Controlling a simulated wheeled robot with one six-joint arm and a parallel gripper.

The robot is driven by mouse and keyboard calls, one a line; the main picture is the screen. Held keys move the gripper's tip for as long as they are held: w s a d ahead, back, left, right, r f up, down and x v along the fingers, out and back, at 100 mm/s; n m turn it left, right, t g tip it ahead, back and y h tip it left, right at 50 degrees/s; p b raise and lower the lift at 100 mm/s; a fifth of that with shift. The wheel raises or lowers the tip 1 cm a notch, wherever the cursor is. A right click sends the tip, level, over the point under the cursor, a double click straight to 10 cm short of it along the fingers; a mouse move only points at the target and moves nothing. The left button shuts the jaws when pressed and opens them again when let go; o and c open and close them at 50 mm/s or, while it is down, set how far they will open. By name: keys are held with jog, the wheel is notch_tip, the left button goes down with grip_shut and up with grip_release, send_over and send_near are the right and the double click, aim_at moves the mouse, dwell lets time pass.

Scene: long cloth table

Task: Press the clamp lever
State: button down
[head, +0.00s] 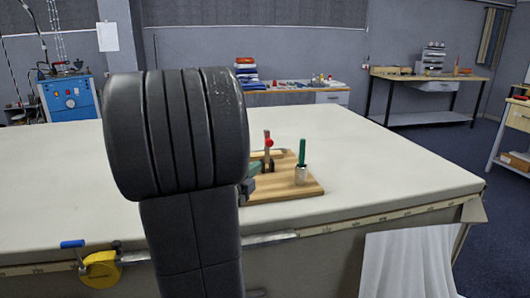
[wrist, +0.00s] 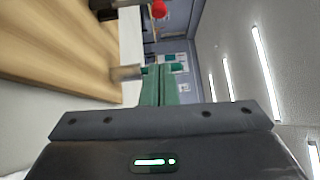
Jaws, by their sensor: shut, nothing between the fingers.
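The clamp (head: 268,165) stands on a wooden board on the cloth table, its lever upright with a red knob (head: 268,142). In the wrist view the red knob (wrist: 159,9) is at the top edge, beyond my fingertips, and only part of the clamp shows. My gripper (wrist: 159,72) has green fingers, shut and empty, apart from the knob. In the head view the gripper (head: 250,182) is mostly hidden behind my arm, at the left side of the board. Whether it touches anything there I cannot tell.
The table (head: 390,160) is clear to the right.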

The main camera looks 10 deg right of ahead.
aim_at(268, 149)
jog(key=w+a+x, duration=0.2)
jog(key=x, duration=1)
jog(key=shift+w+d+p, duration=0.15)
jog(key=shift+w+p, duration=0.05)
jog(key=shift+p, duration=0.25)
jog(key=shift+r+p, duration=0.35)
jog(key=shift+p, duration=0.05)
